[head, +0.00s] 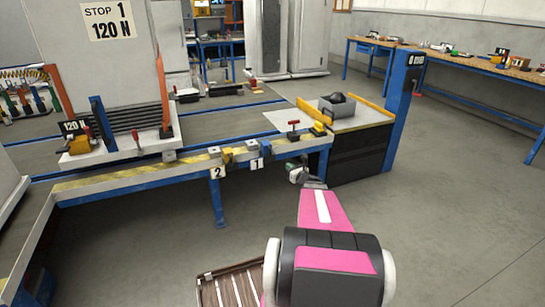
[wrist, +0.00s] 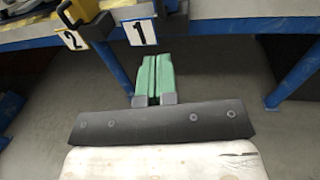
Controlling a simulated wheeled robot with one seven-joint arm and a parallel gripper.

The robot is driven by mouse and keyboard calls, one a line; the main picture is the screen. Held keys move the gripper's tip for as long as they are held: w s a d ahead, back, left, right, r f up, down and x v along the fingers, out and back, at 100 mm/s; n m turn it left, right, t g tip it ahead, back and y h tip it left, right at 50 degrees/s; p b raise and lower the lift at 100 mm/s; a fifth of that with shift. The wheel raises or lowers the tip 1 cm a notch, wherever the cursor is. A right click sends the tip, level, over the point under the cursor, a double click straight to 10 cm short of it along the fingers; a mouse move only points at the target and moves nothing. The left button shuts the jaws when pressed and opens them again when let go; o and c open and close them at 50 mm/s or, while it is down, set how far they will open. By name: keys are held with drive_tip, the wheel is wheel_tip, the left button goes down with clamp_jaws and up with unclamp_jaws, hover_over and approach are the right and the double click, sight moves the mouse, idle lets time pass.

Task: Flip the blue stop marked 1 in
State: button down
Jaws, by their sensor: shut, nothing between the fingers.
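The blue stop (head: 265,147) sits on the front edge of the roller table, above a white tag marked 1 (head: 257,164). In the wrist view the blue stop (wrist: 172,8) is cut by the top edge, with its tag 1 (wrist: 139,32) just left of my fingers. My gripper (head: 293,168) is in front of the table edge, to the right of the stop and apart from it. In the wrist view my gripper's green fingers (wrist: 152,62) are together and empty, pointing toward the rail below the stop.
A yellow stop (head: 228,156) with tag 2 (head: 217,172) is left of the blue one. A red-handled clamp (head: 293,130) and a grey box (head: 337,106) are to the right. A blue table leg (head: 215,205) stands below. Open floor lies at right.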

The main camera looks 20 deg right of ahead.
drive_tip(key=shift+w, duration=0.1)
drive_tip(key=x, duration=1.3)
drive_tip(key=shift+w+a, duration=0.2)
drive_tip(key=shift+w, duration=0.15)
drive_tip(key=shift+w, duration=0.1)
drive_tip(key=x, duration=0.3)
drive_tip(key=d+x, duration=0.1)
drive_tip(key=x, duration=0.2)
drive_tip(key=shift+w+d+r, duration=0.1)
drive_tip(key=shift+d+r, duration=0.05)
drive_tip(key=v, duration=1.4)
drive_tip(key=shift+s, duration=0.25)
